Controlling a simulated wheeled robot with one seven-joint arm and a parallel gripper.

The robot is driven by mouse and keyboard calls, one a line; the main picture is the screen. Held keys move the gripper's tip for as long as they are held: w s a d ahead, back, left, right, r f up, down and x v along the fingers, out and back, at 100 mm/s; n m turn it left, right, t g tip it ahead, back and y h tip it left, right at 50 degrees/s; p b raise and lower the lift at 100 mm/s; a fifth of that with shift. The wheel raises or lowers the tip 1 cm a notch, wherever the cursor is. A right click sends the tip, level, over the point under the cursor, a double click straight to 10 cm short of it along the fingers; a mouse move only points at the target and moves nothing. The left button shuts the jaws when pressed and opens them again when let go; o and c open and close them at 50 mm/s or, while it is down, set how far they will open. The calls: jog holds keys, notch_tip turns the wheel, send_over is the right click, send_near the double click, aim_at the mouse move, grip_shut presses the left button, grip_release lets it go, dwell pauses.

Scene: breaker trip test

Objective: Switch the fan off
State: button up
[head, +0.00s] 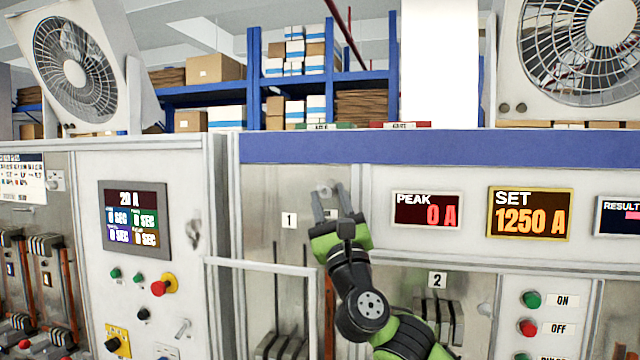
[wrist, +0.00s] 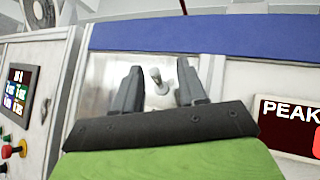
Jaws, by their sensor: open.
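A small pale toggle switch (wrist: 157,80) on the metal panel shows between my fingers in the wrist view. It is small and faint near the fingertips in the head view (head: 325,190). My gripper (head: 330,191) is open in front of the panel above label 1. In the wrist view its two fingers (wrist: 160,70) stand either side of the switch; I cannot tell whether they touch it. A left fan (head: 75,62) and a right fan (head: 585,50) stand on top of the cabinets. I cannot tell which fan the switch serves.
A PEAK display (head: 427,210) and a SET display (head: 529,213) sit to the right of my gripper. A white rail (head: 262,264) stands at lower left. A control panel with a red button (head: 160,288) is further left. ON and OFF buttons (head: 530,313) are at lower right.

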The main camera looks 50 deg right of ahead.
aim_at(322, 190)
jog(key=w+d, duration=0.1)
jog(key=w, duration=0.2)
jog(key=w+d+p, duration=0.1)
jog(key=shift+w+d+r, duration=0.1)
jog(key=shift+w+d, duration=0.05)
jog(key=shift+d, duration=0.15)
jog(key=shift+w+d+r+p, duration=0.2)
jog(key=shift+w+r+p, duration=0.15)
jog(key=shift+r+p, duration=0.3)
jog(key=shift+w+d+r, duration=0.1)
jog(key=shift+w+r, duration=0.1)
jog(key=shift+r, duration=0.25)
jog(key=shift+f, duration=0.15)
jog(key=shift+w+d, duration=0.1)
jog(key=shift+c, duration=0.4)
grip_shut()
